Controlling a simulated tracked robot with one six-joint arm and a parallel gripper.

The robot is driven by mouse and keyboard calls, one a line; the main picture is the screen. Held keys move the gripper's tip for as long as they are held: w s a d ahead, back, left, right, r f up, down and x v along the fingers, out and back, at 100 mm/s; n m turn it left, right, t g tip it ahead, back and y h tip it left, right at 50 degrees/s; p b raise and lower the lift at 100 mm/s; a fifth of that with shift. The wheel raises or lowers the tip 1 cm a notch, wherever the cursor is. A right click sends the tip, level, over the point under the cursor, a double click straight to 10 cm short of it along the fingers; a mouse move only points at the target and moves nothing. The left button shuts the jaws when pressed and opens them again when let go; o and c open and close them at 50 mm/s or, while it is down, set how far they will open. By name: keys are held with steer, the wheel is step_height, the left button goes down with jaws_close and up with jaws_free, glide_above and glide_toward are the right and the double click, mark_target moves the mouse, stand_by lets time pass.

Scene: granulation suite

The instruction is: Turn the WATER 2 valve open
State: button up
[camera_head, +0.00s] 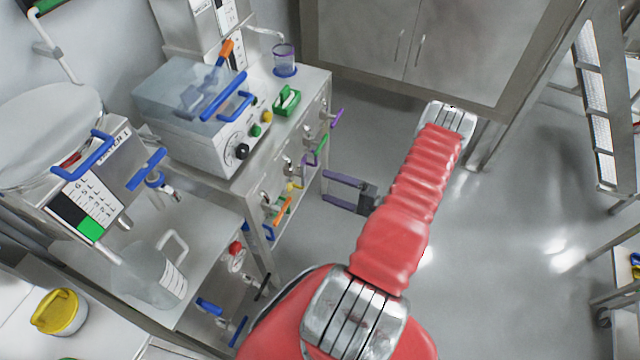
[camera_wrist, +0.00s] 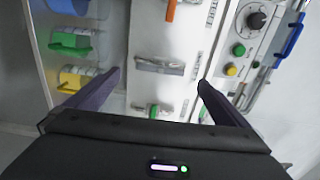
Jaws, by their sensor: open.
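No WATER 2 label is legible in either view, so I cannot tell which valve it is. In the head view, the bench front carries several coloured handles, among them a purple handle (camera_head: 337,113), a green handle (camera_head: 322,145) and an orange handle (camera_head: 283,208). Blue handles (camera_head: 208,306) show lower left. My gripper (camera_head: 324,186) is open and empty, in front of the bench with its purple fingers pointing left toward it. In the wrist view, my gripper (camera_wrist: 158,80) has its fingers spread, with a metal bar-like part (camera_wrist: 160,65) and a green handle (camera_wrist: 153,110) appearing between them.
A control box (camera_head: 205,135) with a clear cover stands on the bench. A tank panel (camera_head: 95,185) with blue handles and a jug (camera_head: 155,275) are at left. A steel cabinet (camera_head: 410,40) stands behind, and a ladder (camera_head: 600,100) at right.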

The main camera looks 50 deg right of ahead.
steer(key=shift+v, duration=1.55)
